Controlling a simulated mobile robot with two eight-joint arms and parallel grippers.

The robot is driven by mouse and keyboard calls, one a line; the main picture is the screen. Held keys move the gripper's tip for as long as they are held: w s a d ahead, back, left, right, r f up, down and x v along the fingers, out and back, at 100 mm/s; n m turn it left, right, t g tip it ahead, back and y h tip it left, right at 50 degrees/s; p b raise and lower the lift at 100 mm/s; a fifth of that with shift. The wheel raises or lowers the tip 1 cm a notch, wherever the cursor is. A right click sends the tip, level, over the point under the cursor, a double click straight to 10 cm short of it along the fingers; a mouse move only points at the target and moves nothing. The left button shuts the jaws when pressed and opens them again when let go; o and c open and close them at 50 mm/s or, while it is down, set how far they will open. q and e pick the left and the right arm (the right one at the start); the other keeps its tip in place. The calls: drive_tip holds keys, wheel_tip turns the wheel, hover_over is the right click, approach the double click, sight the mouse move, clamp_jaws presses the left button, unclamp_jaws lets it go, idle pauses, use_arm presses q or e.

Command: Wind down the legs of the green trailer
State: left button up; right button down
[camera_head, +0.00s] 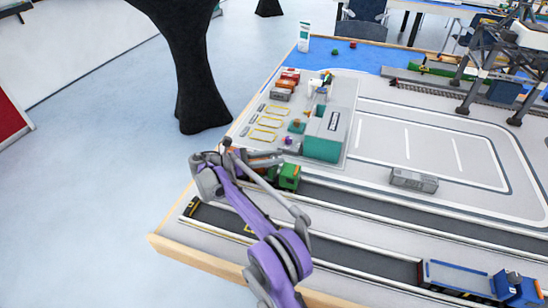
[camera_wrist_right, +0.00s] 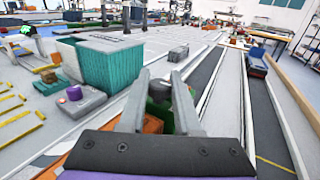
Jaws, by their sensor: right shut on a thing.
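A small green vehicle (camera_head: 289,176), which looks like the green trailer, stands on the dark road lane near the table's left end. My right gripper (camera_head: 278,157), on the purple arm, reaches over it and partly hides it. In the right wrist view the gripper's two fingers (camera_wrist_right: 164,92) stand on either side of a green part of the trailer (camera_wrist_right: 158,113), with an orange-brown patch beside it. They are shut on it. The trailer's legs and any crank are too small or hidden to make out. My left gripper is not in view.
A teal-walled building (camera_head: 322,148) stands just behind the gripper. A grey container (camera_head: 414,180) lies on the light yard to the right. A blue truck (camera_head: 455,277) is on the front lane. The crane (camera_head: 490,60) stands far right. The table's wooden edge (camera_head: 170,247) is close by.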

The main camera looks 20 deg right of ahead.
drive_tip(key=shift+f, duration=0.2)
drive_tip(key=c, duration=0.7)
unclamp_jaws()
drive_tip(key=shift+w+a, duration=0.1)
drive_tip(key=shift+w, duration=0.05)
drive_tip(key=shift+o, duration=0.5)
drive_tip(key=shift+r, duration=0.1)
